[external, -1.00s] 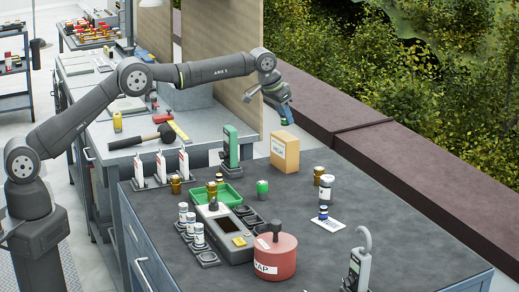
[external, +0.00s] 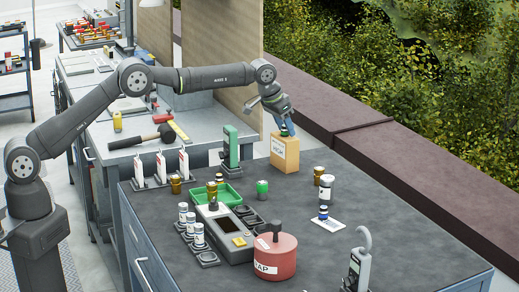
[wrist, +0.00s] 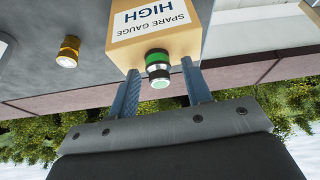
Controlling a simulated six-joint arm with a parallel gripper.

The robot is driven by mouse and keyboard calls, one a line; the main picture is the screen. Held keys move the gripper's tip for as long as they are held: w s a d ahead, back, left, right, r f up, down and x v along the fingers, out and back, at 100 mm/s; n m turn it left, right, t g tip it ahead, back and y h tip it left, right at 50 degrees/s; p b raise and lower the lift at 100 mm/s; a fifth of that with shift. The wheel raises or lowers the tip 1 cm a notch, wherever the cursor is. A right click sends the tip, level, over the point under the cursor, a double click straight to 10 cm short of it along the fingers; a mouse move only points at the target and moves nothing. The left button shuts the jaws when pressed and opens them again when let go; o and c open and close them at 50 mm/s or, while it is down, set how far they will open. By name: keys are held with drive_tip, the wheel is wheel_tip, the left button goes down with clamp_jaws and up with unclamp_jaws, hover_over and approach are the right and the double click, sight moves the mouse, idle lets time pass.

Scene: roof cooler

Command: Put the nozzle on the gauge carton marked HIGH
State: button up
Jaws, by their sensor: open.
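The gauge carton (external: 285,155) is a tan box near the far edge of the dark bench. Its label in the wrist view (wrist: 155,18) reads SPARE GAUGE HIGH. The nozzle (wrist: 158,66), with green, black and white bands, stands on the carton's top in the wrist view. It shows small and partly hidden in the external view (external: 285,133). My gripper (external: 287,127) is just above the carton. In the wrist view its fingers (wrist: 161,78) are open, one on each side of the nozzle with gaps between. The nozzle's contact with the carton is partly hidden.
A green-and-grey gauge (external: 231,147) stands left of the carton. A red CAP pot (external: 274,258) is nearer the camera.

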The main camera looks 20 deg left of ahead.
drive_tip(key=v, duration=1.2)
drive_tip(key=x, duration=1.2)
drive_tip(key=shift+f, duration=0.1)
wheel_tip(320, 180, up, 3)
drive_tip(key=shift+f, duration=0.25)
drive_tip(key=shift+r, duration=0.65)
